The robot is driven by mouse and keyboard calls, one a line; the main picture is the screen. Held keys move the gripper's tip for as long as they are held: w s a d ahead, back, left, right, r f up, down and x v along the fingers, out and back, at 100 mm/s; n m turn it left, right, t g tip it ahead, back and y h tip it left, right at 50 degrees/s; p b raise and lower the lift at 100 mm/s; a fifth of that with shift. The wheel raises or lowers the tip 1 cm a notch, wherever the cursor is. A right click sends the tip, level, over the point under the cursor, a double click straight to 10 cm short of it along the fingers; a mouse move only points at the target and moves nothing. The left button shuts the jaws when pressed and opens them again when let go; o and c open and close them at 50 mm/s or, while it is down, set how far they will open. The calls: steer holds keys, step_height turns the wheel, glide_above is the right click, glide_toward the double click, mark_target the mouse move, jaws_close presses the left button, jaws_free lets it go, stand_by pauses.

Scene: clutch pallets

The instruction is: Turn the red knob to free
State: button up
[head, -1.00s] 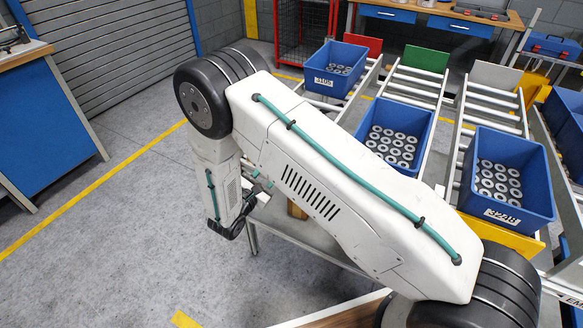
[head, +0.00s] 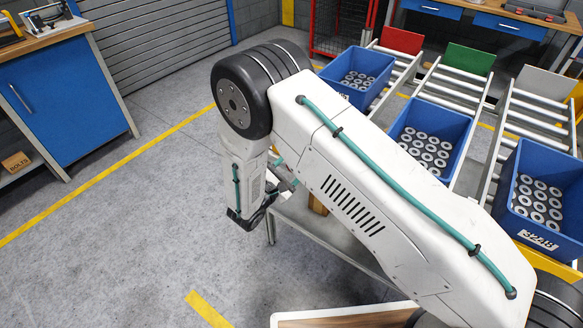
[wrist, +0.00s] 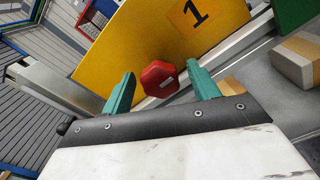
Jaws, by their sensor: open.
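The red knob (wrist: 159,78) shows in the wrist view, in front of a yellow plate (wrist: 165,35) marked with a 1. It has a lobed rim and a small pale mark on its face. My gripper (wrist: 162,88) is open, with one teal finger to the left of the knob and one to the right in the picture. Gaps show between the knob and both fingers, and I cannot tell how far ahead of the fingertips it lies. In the head view, my gripper (head: 255,215) hangs low at the end of my arm, and the knob is hidden.
Blue bins (head: 430,138) of ring-shaped parts stand on roller lanes at the right. A metal rail (wrist: 230,55) runs near the knob, and a cardboard box (wrist: 298,60) sits to its right. A blue workbench (head: 55,95) stands at the left. The floor between is clear.

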steer(key=v, duration=0.7)
steer(key=shift+s+a, duration=0.25)
steer(key=shift+a, duration=0.05)
steer(key=s+d+g+h, duration=0.2)
steer(key=s+d+g, duration=0.1)
steer(key=s+d, duration=0.1)
steer(key=s+d+r+m+g+y, duration=0.3)
steer(key=s+d+r+m, duration=0.4)
steer(key=r, duration=0.4)
steer(key=s+d+r+m+g+y, duration=0.3)
steer(key=s+d+r+m+y, duration=0.3)
steer(key=s+r, duration=0.4)
steer(key=s+d+r+m+g+y, duration=0.3)
steer(key=s+d+r+m, duration=0.5)
steer(key=r, duration=0.6)
steer(key=shift+s+d+m+y, duration=0.45)
steer(key=shift+d+y, duration=0.35)
steer(key=shift+d, duration=0.4)
